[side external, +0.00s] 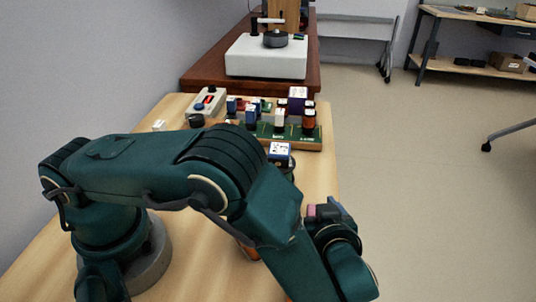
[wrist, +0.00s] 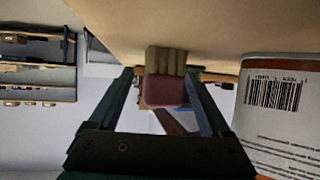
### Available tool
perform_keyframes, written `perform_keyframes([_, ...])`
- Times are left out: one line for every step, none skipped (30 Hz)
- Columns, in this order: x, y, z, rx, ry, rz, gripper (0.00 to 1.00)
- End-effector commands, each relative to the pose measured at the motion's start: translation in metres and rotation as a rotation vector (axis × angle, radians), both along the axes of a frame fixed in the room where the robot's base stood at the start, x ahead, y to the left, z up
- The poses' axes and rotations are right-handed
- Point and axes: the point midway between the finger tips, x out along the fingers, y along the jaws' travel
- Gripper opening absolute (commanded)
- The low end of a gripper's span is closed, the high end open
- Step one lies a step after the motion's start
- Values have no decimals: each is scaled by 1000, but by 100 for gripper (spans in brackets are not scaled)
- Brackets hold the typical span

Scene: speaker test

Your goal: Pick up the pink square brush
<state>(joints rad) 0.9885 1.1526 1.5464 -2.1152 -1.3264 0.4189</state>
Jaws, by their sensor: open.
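The pink square brush (wrist: 168,90) shows in the wrist view, with a dark pink square body and tan bristles that meet the wooden table surface. My gripper (wrist: 161,74) is open, with one dark finger at the left of the brush and one at its right. The brush appears between or just beyond the fingertips; I cannot tell if either finger touches it. In the side external view a small pink patch, likely the brush (side external: 311,211), shows beside my wrist, which hides most of the fingers.
A large white container with a barcode label (wrist: 280,125) stands close to the right finger in the wrist view. Several small boxes and bottles stand on a green board (side external: 272,131) farther along the wooden table (side external: 318,165). A white device (side external: 265,58) sits behind.

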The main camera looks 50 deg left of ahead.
Motion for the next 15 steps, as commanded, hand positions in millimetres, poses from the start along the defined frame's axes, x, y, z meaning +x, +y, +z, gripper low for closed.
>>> perform_keyframes([1, 3, -2, 1, 1, 1, 82])
perform_keyframes([2, 4, -2, 1, 1, 1, 82])
perform_keyframes([2, 4, -3, 0, 2, 0, 82])
perform_keyframes([2, 4, -3, 0, 2, 0, 82])
perform_keyframes([2, 4, -3, 0, 1, 0, 82])
perform_keyframes([3, 4, -3, 0, 1, 0, 82])
perform_keyframes([2, 4, -3, 0, 1, 0, 82])
perform_keyframes([2, 4, -3, 0, 1, 0, 82])
perform_keyframes([2, 4, -3, -1, 1, 0, 82])
perform_keyframes([2, 4, -3, -1, 1, 0, 78])
perform_keyframes([2, 4, -3, -1, 1, 0, 67])
perform_keyframes([2, 4, -3, -1, 1, 0, 51])
perform_keyframes([2, 4, -3, -1, 1, 0, 40])
perform_keyframes([2, 4, -2, -1, 1, 0, 28])
perform_keyframes([2, 4, -2, -1, 1, 0, 13])
